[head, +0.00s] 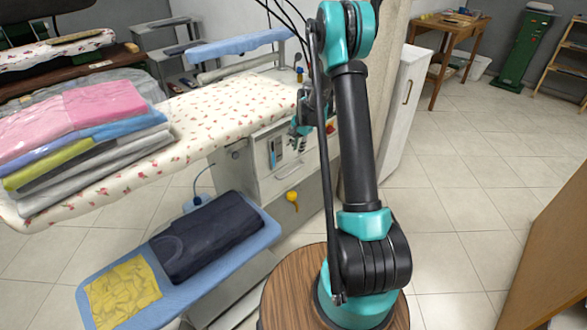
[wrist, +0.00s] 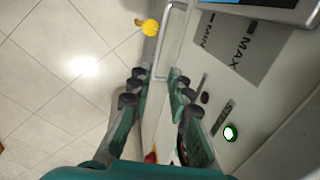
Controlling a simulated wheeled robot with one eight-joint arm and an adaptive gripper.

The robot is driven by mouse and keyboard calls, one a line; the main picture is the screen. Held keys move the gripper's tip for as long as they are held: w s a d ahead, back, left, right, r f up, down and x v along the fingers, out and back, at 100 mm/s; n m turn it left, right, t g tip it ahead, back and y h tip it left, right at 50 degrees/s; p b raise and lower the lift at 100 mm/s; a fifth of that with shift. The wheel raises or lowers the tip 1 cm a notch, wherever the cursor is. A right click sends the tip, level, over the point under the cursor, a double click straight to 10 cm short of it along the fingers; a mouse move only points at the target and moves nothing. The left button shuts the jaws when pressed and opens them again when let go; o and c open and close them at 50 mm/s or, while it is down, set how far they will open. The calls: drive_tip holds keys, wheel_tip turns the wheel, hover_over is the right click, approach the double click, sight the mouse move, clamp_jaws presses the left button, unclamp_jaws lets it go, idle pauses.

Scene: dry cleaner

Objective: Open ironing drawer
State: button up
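The ironing station's cabinet front (head: 263,172) stands under the floral ironing board, left of my arm in the head view. A pale bar handle (head: 290,170) crosses this front. In the wrist view the handle (wrist: 167,42) runs from the top toward my fingers, its near end at the gap between the fingertips. My gripper (wrist: 157,76) is open, with one finger on each side of that end; whether either touches it cannot be told. In the head view my gripper (head: 303,122) is small and partly hidden by my arm. The drawer's edges are not clear.
A yellow knob (wrist: 150,27) sticks out near the handle. A MIN/MAX panel (wrist: 232,48) and a green-lit button (wrist: 230,133) are on the front. Folded clothes (head: 75,135) lie on the floral board (head: 215,112). A blue lower board (head: 185,235) juts out at left. Tiled floor lies open at right.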

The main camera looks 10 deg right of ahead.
sight(294, 171)
drive_tip(key=f, duration=0.4)
drive_tip(key=w+a+f, duration=0.1)
drive_tip(key=f, duration=0.3)
drive_tip(key=w+f, duration=0.1)
drive_tip(key=f, duration=0.4)
drive_tip(key=shift+a+f, duration=0.1)
drive_tip(key=shift+a, duration=0.15)
clamp_jaws()
